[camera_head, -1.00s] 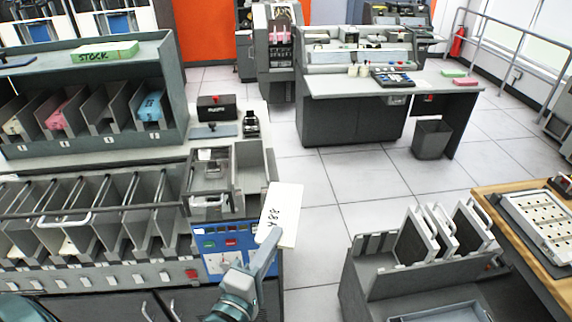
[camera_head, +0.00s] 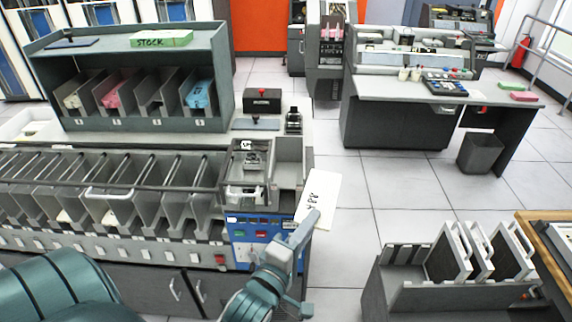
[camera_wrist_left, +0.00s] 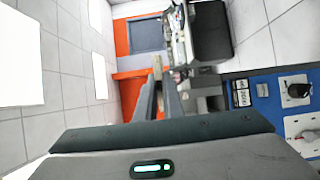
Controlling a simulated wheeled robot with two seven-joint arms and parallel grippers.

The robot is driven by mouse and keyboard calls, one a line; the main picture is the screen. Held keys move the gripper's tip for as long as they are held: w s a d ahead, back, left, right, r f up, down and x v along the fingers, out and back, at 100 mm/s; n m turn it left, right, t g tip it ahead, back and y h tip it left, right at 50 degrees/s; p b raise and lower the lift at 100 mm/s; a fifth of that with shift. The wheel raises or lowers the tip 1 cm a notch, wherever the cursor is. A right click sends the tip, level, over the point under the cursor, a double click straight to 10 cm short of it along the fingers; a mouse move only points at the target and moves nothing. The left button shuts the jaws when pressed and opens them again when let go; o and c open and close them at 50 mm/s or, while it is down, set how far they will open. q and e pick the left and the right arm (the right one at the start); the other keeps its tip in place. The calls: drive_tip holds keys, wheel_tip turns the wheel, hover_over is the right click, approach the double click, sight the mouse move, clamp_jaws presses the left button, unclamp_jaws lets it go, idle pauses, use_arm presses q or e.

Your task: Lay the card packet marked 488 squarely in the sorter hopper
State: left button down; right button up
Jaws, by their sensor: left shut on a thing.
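The card packet marked 488 (camera_head: 321,190) is a white slab with black handwriting in the head view. My left gripper (camera_head: 306,226) is shut on its lower end and holds it up, tilted, at the right end of the sorter. The sorter hopper seems to be the grey open-topped bay (camera_head: 289,178) above the blue control panel, just left of the packet. The packet looks outside the bay. In the left wrist view my left gripper's fingers (camera_wrist_left: 159,98) show; the packet is hard to make out there. My right gripper is not in view.
The sorter's row of grey pockets (camera_head: 120,190) runs left of the hopper. A stock rack (camera_head: 135,124) stands behind them. A grey card rack (camera_head: 402,285) stands at the lower right. Open tiled floor (camera_head: 390,185) lies right of the sorter.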

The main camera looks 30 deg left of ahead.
use_arm(q)
drive_tip(key=w+a+n+y+p, duration=0.2)
drive_tip(key=w+a+y+p, duration=0.2)
drive_tip(key=w+a, duration=0.8)
drive_tip(key=a, duration=0.3)
drive_tip(key=shift+w+r+n+g, duration=0.2)
drive_tip(key=shift+r+n+g, duration=0.1)
drive_tip(key=shift+n+g, duration=0.1)
drive_tip(key=shift+f, duration=0.15)
drive_tip(key=shift+f+b, duration=0.45)
drive_tip(key=shift+f, duration=0.9)
drive_tip(key=shift+f, duration=0.25)
